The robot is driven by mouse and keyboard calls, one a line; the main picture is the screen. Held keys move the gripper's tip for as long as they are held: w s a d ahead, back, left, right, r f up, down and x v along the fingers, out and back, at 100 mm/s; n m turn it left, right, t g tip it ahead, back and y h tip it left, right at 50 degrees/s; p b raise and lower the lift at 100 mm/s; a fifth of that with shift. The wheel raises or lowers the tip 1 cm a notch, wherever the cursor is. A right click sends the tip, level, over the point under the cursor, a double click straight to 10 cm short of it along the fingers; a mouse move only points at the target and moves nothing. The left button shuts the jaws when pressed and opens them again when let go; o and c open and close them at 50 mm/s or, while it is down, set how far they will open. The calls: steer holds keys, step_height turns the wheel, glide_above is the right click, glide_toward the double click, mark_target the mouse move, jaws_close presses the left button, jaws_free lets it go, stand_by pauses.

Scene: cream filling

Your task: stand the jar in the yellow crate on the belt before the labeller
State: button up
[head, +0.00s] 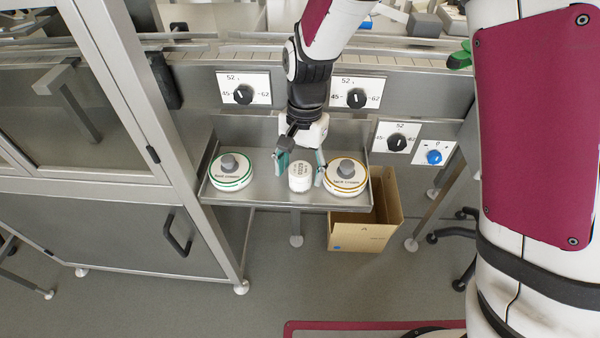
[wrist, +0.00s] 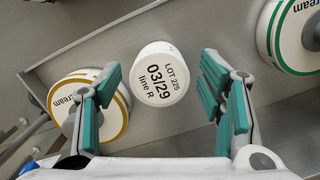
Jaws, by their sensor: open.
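A small white jar (head: 300,177) stands upright on a steel shelf (head: 262,194), between two wide round tubs. In the wrist view the jar (wrist: 159,73) shows its top, printed "LOT 225 03/29 line R". My gripper (head: 301,165) points down at the jar from behind it. Its teal fingers are open, one on each side of the jar; in the wrist view gaps show between them and the jar. I cannot make out a yellow crate or a labeller. A metal conveyor-like strip (head: 215,55) runs along the back.
A green-rimmed tub (head: 231,183) stands left of the jar and a yellow-rimmed tub (head: 345,190) close on its right, near my right finger. Dial panels (head: 230,90) line the wall behind. An open cardboard box (head: 362,236) sits below the shelf. A steel cabinet is at left.

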mark_target(301, 169)
steer(key=r, duration=0.3)
steer(key=r+p, duration=0.1)
steer(key=r, duration=0.1)
steer(key=shift+w+d+r, duration=0.15)
steer(key=shift+w+r, duration=0.1)
